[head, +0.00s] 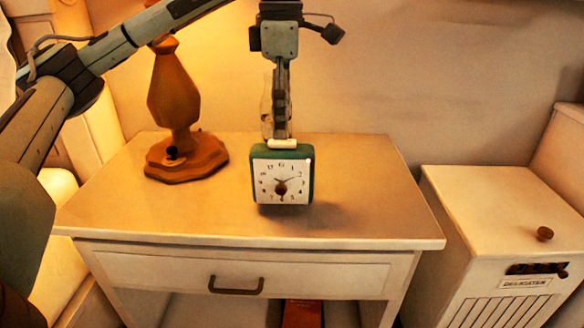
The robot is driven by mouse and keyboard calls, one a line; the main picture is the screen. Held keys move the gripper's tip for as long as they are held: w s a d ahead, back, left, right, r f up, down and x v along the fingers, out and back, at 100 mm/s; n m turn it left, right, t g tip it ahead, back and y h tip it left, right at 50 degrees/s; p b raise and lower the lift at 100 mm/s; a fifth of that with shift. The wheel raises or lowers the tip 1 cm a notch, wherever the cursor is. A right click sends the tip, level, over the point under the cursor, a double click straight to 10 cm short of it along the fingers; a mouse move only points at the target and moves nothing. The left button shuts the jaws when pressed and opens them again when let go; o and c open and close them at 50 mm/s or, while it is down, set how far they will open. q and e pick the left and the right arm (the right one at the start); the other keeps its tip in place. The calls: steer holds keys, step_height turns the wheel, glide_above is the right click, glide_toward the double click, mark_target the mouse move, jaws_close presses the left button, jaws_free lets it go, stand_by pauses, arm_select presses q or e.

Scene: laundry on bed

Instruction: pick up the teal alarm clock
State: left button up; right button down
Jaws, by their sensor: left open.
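The teal alarm clock (308,178) stands upright on the wooden-topped nightstand (370,205), near the middle. Its square white dial faces me. My left gripper (281,139) comes down from above and points straight down, with its fingertips at the top edge of the clock. The fingers are seen nearly edge-on, one in front of the other. The gripper is open, and I cannot tell whether a finger touches the clock. The back of the clock is hidden. My right gripper is not in view.
A wooden lamp base (174,100) stands at the back left of the nightstand, with my left arm passing in front of it. The nightstand top right of the clock is clear.

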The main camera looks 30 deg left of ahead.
mark_target(282, 147)
arm_select(q)
steer(key=shift+s+f, duration=0.2)
steer(key=shift+f, duration=3.15)
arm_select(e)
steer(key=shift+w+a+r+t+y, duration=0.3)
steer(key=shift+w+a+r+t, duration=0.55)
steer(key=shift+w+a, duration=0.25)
arm_select(q)
steer(key=shift+w, duration=0.1)
jaws_close()
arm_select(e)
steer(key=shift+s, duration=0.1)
